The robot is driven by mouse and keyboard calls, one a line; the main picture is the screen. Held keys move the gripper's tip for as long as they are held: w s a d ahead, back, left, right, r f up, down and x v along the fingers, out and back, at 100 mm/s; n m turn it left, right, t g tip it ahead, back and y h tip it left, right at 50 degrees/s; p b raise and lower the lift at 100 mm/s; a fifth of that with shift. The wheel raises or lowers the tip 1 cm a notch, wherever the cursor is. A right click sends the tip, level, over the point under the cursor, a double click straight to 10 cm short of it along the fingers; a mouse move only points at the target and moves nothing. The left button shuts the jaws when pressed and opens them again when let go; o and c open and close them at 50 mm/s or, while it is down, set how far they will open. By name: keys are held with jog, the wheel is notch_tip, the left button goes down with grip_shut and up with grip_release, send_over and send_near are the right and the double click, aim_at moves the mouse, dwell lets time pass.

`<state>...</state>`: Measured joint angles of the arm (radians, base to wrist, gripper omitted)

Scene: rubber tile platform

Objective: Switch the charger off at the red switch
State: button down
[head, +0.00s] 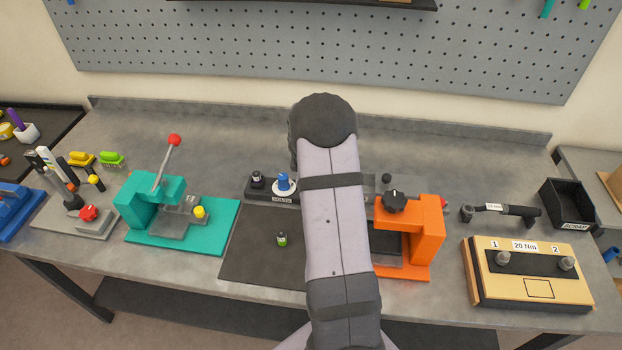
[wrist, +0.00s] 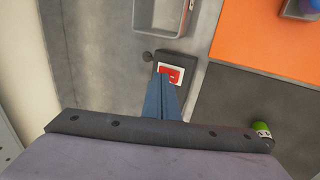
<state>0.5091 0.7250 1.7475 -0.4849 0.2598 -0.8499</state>
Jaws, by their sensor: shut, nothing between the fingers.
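The red switch (wrist: 174,74) is a red rocker with a pale mark, set in a white frame on a dark box in the wrist view. My gripper (wrist: 165,80) is shut and empty. Its blue-grey fingertips overlap the switch's lower-left part in the picture; I cannot tell whether they touch it or which way the rocker is tipped. In the head view my arm covers the middle of the bench, and the switch and fingertips are hidden. A dark unit labelled VOLTS (head: 262,196) with a black and a blue knob shows left of my arm.
A green battery (head: 282,239) lies on the dark mat (head: 245,258), also seen in the wrist view (wrist: 262,129). An orange press (head: 427,222) stands close right of my arm, a teal press (head: 150,205) to the left. A grey tray (wrist: 168,17) lies beyond the switch.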

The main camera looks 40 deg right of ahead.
notch_tip(320, 180, up, 12)
jog(key=shift+s+a+b, duration=0.2)
jog(key=shift+b, duration=0.25)
jog(key=shift+f, duration=0.1)
dwell(0.3)
jog(key=s+a+f+m+g+y, duration=0.2)
jog(key=s+a+f+m, duration=0.2)
jog(key=s+a+m, duration=0.4)
jog(key=s+a+f+m+g+y, duration=0.15)
jog(key=s+a+f+m, duration=0.3)
jog(key=s, duration=0.45)
jog(key=s+a+r+g, duration=0.2)
jog(key=s+a, duration=0.6)
jog(key=a, duration=0.3)
jog(key=w+a+r+n+t, duration=0.1)
jog(key=a+r+n+t, duration=0.1)
jog(key=a, duration=0.3)
jog(key=shift+w+r+n, duration=0.15)
jog(key=shift+r+n, duration=0.45)
jog(key=shift+n, duration=0.15)
